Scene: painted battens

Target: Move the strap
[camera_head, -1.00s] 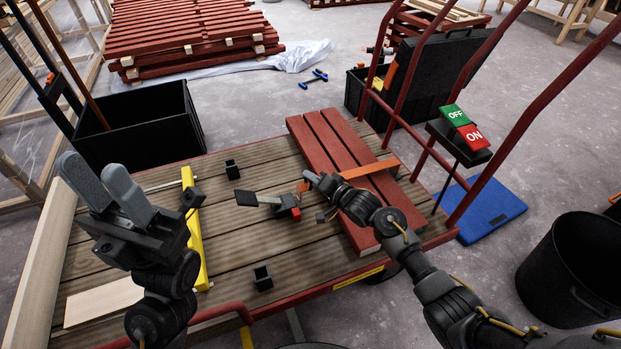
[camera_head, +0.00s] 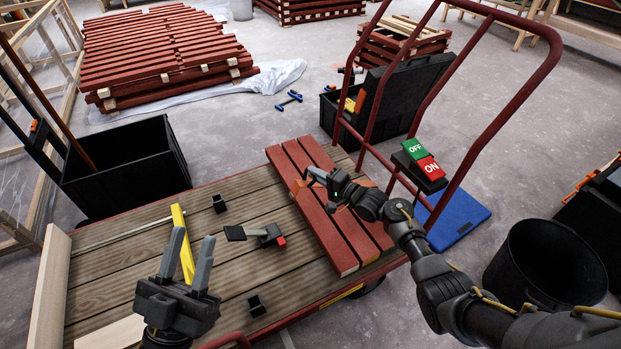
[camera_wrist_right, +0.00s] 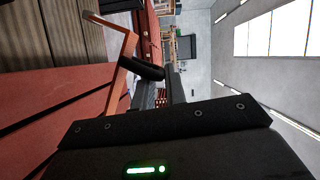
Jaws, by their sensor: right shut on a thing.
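The orange strap (camera_head: 299,187) is at the stack of red battens (camera_head: 345,262) on the cart's right side. My right gripper (camera_head: 318,178) is above the battens and is shut on the strap. Part of the strap is hidden behind my gripper and arm. In the right wrist view the strap (camera_wrist_right: 117,82) shows as a bent orange band beside the fingers (camera_wrist_right: 158,90), with its bent end sticking out past the battens. My left gripper (camera_head: 190,258) stands open and empty over the cart's near left part, its two fingers pointing up.
The wooden cart deck (camera_head: 190,255) carries a yellow level (camera_head: 182,245), a dark-handled tool (camera_head: 262,236) and small black blocks (camera_head: 219,203). The cart's red rail (camera_head: 460,150) with an ON/OFF switch box (camera_head: 420,160) stands at the right. A black crate (camera_head: 125,175) is at left.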

